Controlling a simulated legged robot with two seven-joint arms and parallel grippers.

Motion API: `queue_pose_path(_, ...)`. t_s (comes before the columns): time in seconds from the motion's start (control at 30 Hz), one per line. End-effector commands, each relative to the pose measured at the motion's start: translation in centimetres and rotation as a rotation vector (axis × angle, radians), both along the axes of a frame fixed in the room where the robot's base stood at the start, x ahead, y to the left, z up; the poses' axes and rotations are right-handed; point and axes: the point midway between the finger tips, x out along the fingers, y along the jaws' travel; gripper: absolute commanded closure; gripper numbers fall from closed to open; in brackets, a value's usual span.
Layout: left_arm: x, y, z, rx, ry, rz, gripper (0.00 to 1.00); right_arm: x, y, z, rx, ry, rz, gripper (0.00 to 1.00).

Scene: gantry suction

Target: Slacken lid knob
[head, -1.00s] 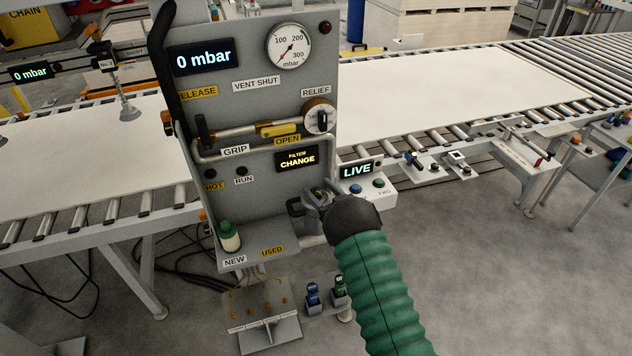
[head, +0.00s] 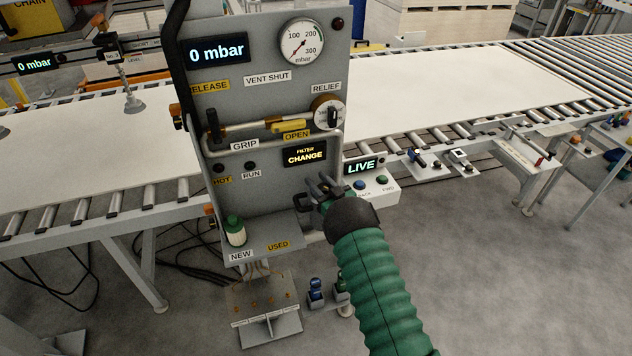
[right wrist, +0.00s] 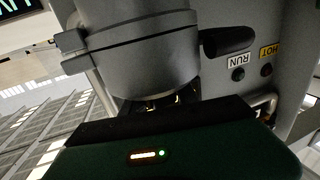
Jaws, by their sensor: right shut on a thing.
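My right gripper (head: 322,188) is at the lower right of the grey control panel, just below the FILTER CHANGE display (head: 305,154). Its dark fingers are shut on the lid knob, which the fingers and wrist hide in both views. In the right wrist view, the grey round filter housing (right wrist: 145,55) with its lid rim fills the top, directly in front of my gripper body (right wrist: 180,150). A small latch block (right wrist: 72,43) sticks out at its left and a dark round-ended handle (right wrist: 228,40) at its right. My left gripper is out of view.
A green-capped white cartridge (head: 235,231) stands on the panel's shelf beside the NEW label; the shelf by USED (head: 278,245) is bare. The LIVE button box (head: 370,180) sits close right of my gripper. The gauge (head: 302,42) and conveyor sheet (head: 440,95) are behind.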

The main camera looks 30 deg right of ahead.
Motion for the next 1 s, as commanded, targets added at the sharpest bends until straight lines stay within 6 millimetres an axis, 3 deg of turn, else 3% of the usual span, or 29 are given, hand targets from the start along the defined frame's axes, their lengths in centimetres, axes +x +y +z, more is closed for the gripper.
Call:
queue_pose_path(0.1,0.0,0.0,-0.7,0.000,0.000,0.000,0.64,0.3,0.5,0.2,0.002,-0.014,-0.041,1.00)
queue_pose_path(0.4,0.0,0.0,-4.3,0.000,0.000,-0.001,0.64,0.2,-0.5,0.1,-0.003,-0.016,-0.334,1.00)
queue_pose_path(0.77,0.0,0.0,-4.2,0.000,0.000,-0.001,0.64,0.1,-0.6,0.5,-0.002,-0.013,-0.371,1.00)
queue_pose_path(0.8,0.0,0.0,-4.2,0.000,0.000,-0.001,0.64,0.1,-0.6,0.5,-0.002,-0.013,-0.371,0.62)
queue_pose_path(0.93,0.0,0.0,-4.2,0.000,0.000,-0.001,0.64,0.1,-0.6,0.4,-0.002,-0.011,-0.371,0.45)
queue_pose_path(1.0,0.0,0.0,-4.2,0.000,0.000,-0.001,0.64,0.0,-0.6,0.3,-0.002,-0.010,-0.371,0.43)
